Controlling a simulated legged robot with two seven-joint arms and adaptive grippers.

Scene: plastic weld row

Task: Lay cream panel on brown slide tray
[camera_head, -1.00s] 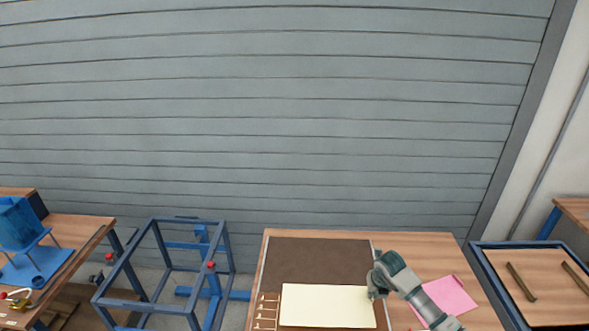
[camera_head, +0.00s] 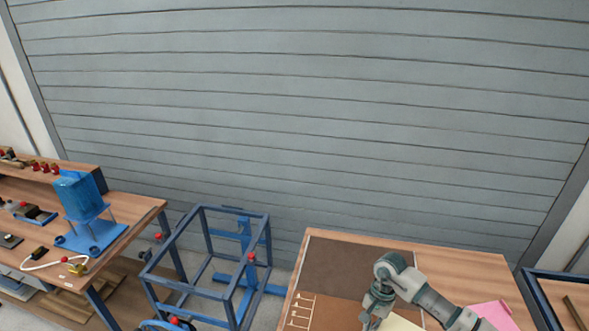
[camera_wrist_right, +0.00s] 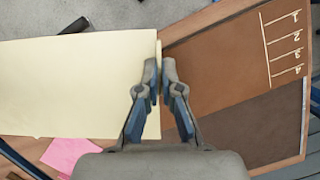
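The cream panel (camera_wrist_right: 75,85) fills the left of the right wrist view; in the head view only a corner (camera_head: 402,323) shows at the bottom edge. My right gripper (camera_wrist_right: 159,68) has its fingers close together on the panel's edge, with a thin strip of it between the tips. In the head view, this gripper (camera_head: 370,318) is above the brown tray's right side. The brown tray has a lighter surface (camera_head: 340,314) with white numbered marks and a dark brown part (camera_head: 345,268) behind. Whether the panel touches the tray cannot be told. My left gripper is out of view.
A pink sheet (camera_head: 495,314) lies on the wooden table (camera_head: 465,265) to the right. A blue frame (camera_head: 205,292) stands left of the table. A bench with a blue device (camera_head: 80,200) is farther left. A blue-edged table (camera_head: 545,290) stands at right.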

